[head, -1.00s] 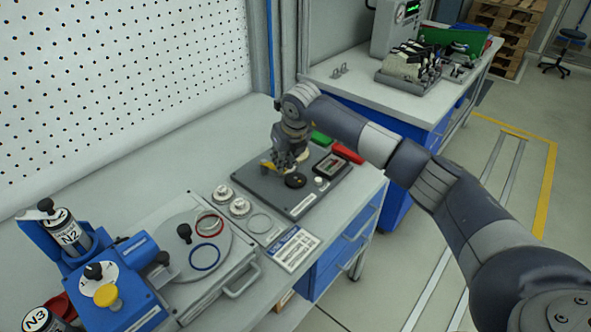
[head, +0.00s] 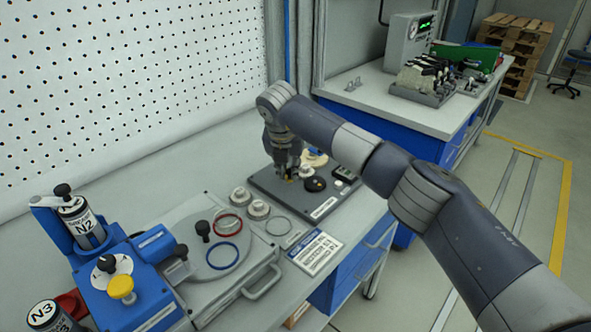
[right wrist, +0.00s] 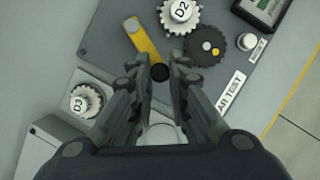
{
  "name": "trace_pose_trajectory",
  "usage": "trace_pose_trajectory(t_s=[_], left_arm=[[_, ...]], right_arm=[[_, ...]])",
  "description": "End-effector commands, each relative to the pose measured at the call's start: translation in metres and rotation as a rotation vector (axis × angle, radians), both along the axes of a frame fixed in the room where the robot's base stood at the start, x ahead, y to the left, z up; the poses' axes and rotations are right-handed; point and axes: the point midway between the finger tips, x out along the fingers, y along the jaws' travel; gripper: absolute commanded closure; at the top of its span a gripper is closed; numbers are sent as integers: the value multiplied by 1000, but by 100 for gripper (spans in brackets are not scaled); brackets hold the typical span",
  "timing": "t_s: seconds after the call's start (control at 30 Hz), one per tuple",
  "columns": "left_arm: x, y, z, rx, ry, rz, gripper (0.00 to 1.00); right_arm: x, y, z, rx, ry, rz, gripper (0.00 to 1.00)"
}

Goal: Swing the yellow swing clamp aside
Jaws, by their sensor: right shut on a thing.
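The yellow swing clamp (right wrist: 145,42) is a flat yellow arm with a black knob (right wrist: 160,73) at its near end. In the right wrist view it lies beside the white D2 gear (right wrist: 180,12) and the dark gear (right wrist: 207,46), not over either. My right gripper (right wrist: 158,70) is shut on the clamp's knob end. In the head view my right gripper (head: 287,177) is low over the left part of the dark test plate (head: 325,207) and hides most of the clamp. My left gripper is not in view.
A D3 gear (right wrist: 86,100) stands left of the plate. A lidded grey unit (head: 205,290) with red and blue rings and a blue fixture (head: 125,300) stand at the front left. A pegboard wall (head: 130,90) rises behind the bench.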

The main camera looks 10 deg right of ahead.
Motion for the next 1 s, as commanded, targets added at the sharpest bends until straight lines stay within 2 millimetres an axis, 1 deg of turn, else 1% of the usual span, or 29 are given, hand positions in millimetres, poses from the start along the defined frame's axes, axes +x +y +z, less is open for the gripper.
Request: trace_pose_trajectory(t_s=[0.03,0.5,0.53,0.57,0.6,0.9,1.0], left_arm=[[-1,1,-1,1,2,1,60],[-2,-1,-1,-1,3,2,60],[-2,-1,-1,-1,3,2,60],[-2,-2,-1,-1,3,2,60],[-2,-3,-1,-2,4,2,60],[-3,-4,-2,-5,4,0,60],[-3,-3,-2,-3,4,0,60]], right_arm=[[4,0,6,1,-17,-8,100],[4,1,7,3,-19,-19,100],[4,1,7,2,-20,-19,80],[4,1,7,3,-19,-19,73],[4,1,7,2,-18,-19,64],[2,2,3,1,-9,-18,63],[1,2,6,1,-8,-18,63]])
